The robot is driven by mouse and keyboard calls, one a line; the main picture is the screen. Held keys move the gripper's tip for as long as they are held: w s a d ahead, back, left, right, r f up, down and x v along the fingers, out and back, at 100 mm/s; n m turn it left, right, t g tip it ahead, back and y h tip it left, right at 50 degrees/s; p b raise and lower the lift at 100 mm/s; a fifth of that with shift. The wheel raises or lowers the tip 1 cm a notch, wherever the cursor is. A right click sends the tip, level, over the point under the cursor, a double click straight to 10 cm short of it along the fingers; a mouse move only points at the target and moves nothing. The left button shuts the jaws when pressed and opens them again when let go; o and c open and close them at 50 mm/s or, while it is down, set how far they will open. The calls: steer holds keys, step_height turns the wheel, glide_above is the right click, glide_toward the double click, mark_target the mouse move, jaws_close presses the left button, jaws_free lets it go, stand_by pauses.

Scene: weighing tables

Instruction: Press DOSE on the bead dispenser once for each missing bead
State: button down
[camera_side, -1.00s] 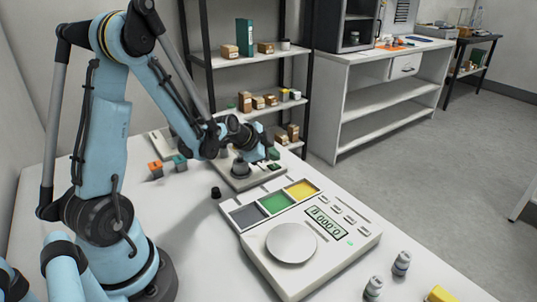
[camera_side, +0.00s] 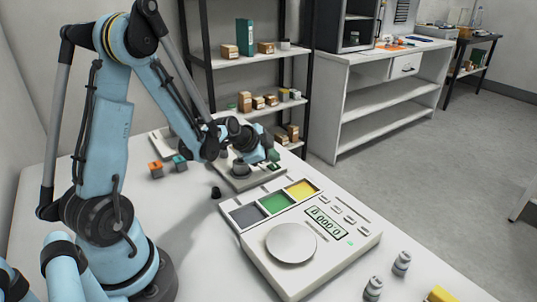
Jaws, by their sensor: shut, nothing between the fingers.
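A pale device with a dark round cup or knob on it (camera_side: 235,183) stands behind the scale, partly hidden by my arm; it may be the bead dispenser, but I cannot read a DOSE label. My gripper (camera_side: 272,156) is shut and empty over the right part of this device, close to a small green part. I cannot tell whether it touches anything. I see no separate beads. The white scale (camera_side: 285,283) in front has a round pan (camera_side: 291,243), which looks empty, and a green display with a zero reading.
Grey (camera_side: 247,215), green (camera_side: 275,202) and yellow (camera_side: 302,189) trays lie behind the scale pan. A small black piece (camera_side: 216,192) stands left of them. Orange (camera_side: 156,169) and teal (camera_side: 179,162) blocks lie farther left.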

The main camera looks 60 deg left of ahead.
mark_target(272, 167)
steer(key=shift+f, duration=0.6)
stand_by(0.6)
steer(key=shift+r, duration=0.8)
steer(key=shift+r, duration=2.55)
stand_by(0.9)
steer(key=shift+r, duration=1.9)
steer(key=shift+f, duration=0.1)
steer(key=shift+f, duration=4.35)
